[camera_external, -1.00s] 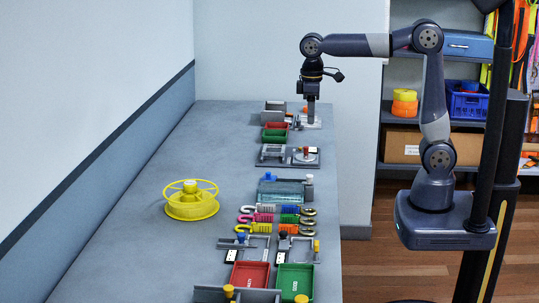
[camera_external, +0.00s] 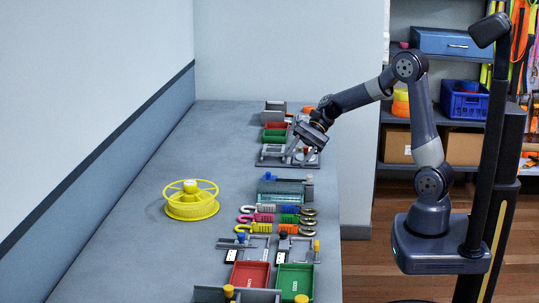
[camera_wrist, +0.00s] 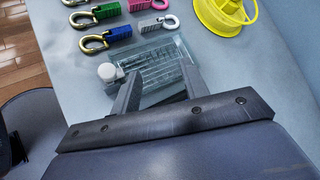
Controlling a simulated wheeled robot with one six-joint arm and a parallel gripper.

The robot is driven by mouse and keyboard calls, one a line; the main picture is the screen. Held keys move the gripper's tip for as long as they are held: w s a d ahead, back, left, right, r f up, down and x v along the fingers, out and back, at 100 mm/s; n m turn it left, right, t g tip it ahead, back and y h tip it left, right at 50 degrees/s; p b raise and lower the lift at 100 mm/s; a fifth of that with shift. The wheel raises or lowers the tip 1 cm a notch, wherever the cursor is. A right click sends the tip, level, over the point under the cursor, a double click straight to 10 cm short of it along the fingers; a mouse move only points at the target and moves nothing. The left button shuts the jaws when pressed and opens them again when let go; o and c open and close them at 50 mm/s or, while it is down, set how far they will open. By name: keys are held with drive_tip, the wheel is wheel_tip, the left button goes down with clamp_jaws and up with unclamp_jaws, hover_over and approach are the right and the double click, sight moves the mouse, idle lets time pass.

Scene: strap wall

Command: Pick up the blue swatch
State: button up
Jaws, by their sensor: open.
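The blue swatch (camera_external: 289,209) appears to be the small ribbed blue piece with a gold clip, in the row of coloured pieces along the right half of the bench. It also shows in the wrist view (camera_wrist: 118,33), lying flat at the top left, beside a green piece (camera_wrist: 107,11). My gripper (camera_external: 305,153) is tilted over the grey fixture farther back on the bench, well apart from the blue swatch. In the wrist view my two fingers (camera_wrist: 158,82) are spread and empty, with a glassy plate showing between and beyond them.
The glassy plate (camera_wrist: 155,62) with a white knob (camera_wrist: 107,72) lies between my gripper and the blue swatch. A yellow reel (camera_external: 190,207) stands left. The bench around the reel is clear.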

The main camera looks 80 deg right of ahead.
sight(268, 177)
drive_tip(key=d+f+m+t+h+b, duration=0.1)
drive_tip(key=d+f+m+t, duration=0.1)
drive_tip(key=d+m, duration=0.1)
drive_tip(key=d+f+m+t+h+b, duration=0.1)
drive_tip(key=d+f+m+t, duration=0.1)
drive_tip(key=d+m, duration=0.2)
drive_tip(key=d+f+m+t+h+b, duration=0.1)
drive_tip(key=d+f+m+t, duration=0.1)
drive_tip(key=d+m, duration=0.2)
drive_tip(key=shift+s+d+f+m, duration=0.1)
drive_tip(key=shift+d+f+m, duration=0.1)
drive_tip(key=shift+m, duration=0.7)
drive_tip(key=shift+w+f+m, duration=0.1)
drive_tip(key=shift+w+m, duration=0.15)
drive_tip(key=shift+m, duration=0.05)
drive_tip(key=x, duration=1)
drive_tip(key=shift+w, duration=0.1)
clamp_jaws()
